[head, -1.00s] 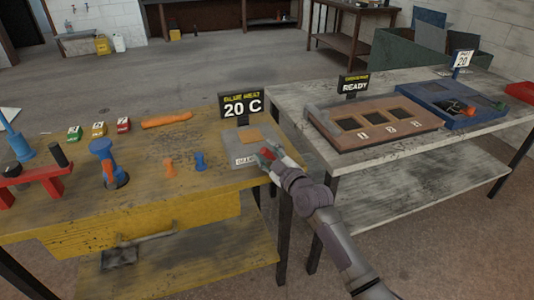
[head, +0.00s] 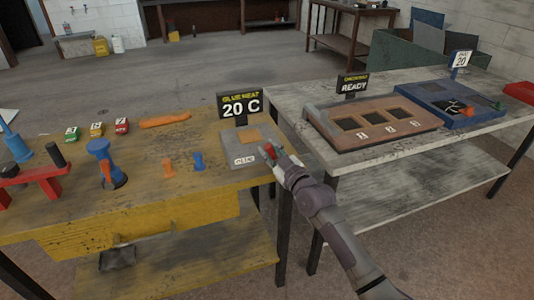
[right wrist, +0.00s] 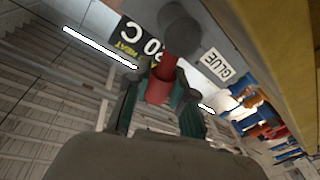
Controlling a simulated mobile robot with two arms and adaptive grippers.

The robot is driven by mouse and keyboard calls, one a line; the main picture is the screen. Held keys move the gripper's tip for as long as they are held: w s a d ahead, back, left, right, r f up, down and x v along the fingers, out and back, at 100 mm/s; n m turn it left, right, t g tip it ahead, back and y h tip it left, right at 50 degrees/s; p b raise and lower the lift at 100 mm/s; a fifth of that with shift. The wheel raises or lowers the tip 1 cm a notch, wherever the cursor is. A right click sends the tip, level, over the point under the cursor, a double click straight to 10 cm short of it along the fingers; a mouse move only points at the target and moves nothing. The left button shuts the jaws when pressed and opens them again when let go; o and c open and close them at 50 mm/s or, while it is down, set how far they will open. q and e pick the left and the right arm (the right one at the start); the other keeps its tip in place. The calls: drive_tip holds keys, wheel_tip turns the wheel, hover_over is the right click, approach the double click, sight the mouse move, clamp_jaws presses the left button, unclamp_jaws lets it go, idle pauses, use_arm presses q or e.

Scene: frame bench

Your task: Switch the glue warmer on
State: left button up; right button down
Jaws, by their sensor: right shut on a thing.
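The glue warmer (head: 240,159) is a grey plate with an orange pad at the right end of the yellow bench. Its sign (head: 240,106) reads GLUE HEAT 20 C, and a GLUE label (right wrist: 217,64) shows on it in the right wrist view. My right gripper (head: 271,152) is at the warmer's right edge, shut on a red handle (right wrist: 161,90). The handle runs between both fingers to a dark grey round piece (right wrist: 180,28). Its joint with the warmer is not clear. My left gripper is not in view.
Orange and blue pegs (head: 168,165), a blue tool (head: 105,165) and small numbered blocks (head: 97,129) lie left on the yellow bench (head: 150,210). The grey bench (head: 390,150) at right bears a brown tray (head: 372,143) and a blue tray (head: 425,110). A gap separates the benches.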

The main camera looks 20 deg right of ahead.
drive_tip(key=m, duration=0.1)
drive_tip(key=d+m, duration=0.1)
drive_tip(key=m, duration=0.2)
drive_tip(key=shift+d+r+t+b, duration=0.1)
drive_tip(key=shift+d+t+b, duration=0.2)
drive_tip(key=shift+t, duration=0.1)
drive_tip(key=m, duration=0.1)
drive_tip(key=d+m, duration=0.1)
drive_tip(key=m, duration=0.1)
drive_tip(key=shift+h, duration=0.4)
drive_tip(key=m, duration=0.1)
drive_tip(key=d+m, duration=0.1)
drive_tip(key=m, duration=0.1)
drive_tip(key=shift+d+f+t+h+b, duration=0.1)
drive_tip(key=shift+f+t+h+b, duration=0.1)
drive_tip(key=shift+t+h+b, duration=0.15)
drive_tip(key=shift+d+f+m+t+h, duration=0.1)
drive_tip(key=shift+d+f+m+h, duration=0.1)
drive_tip(key=shift+m, duration=0.55)
drive_tip(key=shift+d+f+m+t+h, duration=0.1)
drive_tip(key=shift+d+m+h, duration=0.15)
drive_tip(key=shift+m, duration=0.55)
drive_tip(key=shift+d+f+m+t+h, duration=0.1)
drive_tip(key=shift+d+m+h, duration=0.1)
drive_tip(key=shift+m, duration=0.55)
drive_tip(key=c, duration=1)
unclamp_jaws()
drive_tip(key=shift+o, duration=0.2)
